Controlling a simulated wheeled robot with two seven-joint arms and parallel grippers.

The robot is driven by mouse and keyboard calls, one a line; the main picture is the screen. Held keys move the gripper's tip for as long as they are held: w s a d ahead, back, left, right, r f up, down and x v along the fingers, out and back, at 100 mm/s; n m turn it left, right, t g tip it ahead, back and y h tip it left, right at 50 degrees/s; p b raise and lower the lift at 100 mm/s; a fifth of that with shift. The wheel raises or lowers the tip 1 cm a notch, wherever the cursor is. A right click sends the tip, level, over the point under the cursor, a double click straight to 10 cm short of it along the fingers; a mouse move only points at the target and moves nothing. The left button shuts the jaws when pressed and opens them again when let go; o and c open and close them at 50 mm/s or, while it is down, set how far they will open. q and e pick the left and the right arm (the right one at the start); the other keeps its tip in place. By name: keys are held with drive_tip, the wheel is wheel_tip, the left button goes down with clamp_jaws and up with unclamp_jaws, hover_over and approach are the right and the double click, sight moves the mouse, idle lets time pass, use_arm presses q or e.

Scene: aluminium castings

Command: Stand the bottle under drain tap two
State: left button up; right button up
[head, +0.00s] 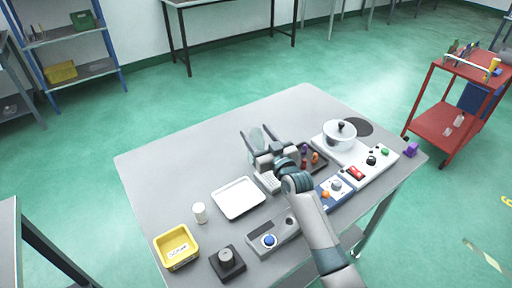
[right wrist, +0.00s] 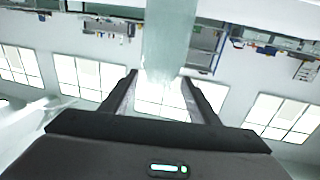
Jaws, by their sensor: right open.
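My right gripper (head: 262,140) is above the middle of the grey table, its two fingers apart. In the right wrist view the fingers (right wrist: 162,95) are spread with nothing clearly held. A pale teal strip (right wrist: 168,35) shows beyond and between them; I cannot tell what it is. A small white cylinder (head: 199,212), possibly the bottle, stands upright at the table's left front, well apart from the gripper. No drain tap can be told for sure; a dark tray with small red and orange parts (head: 315,158) lies right of the gripper, partly hidden by my arm. My left gripper is out of view.
On the table (head: 180,158) are a white tray (head: 238,198), a yellow bin (head: 176,246), a dark block with a knob (head: 227,262), a grey box with a blue button (head: 270,240) and a white pot (head: 340,136). The table's back left is clear. A red cart (head: 438,118) stands at right.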

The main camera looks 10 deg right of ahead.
drive_tip(key=shift+p+x, duration=0.9)
drive_tip(key=shift+x, duration=1.25)
drive_tip(key=shift+w, duration=0.45)
clamp_jaws()
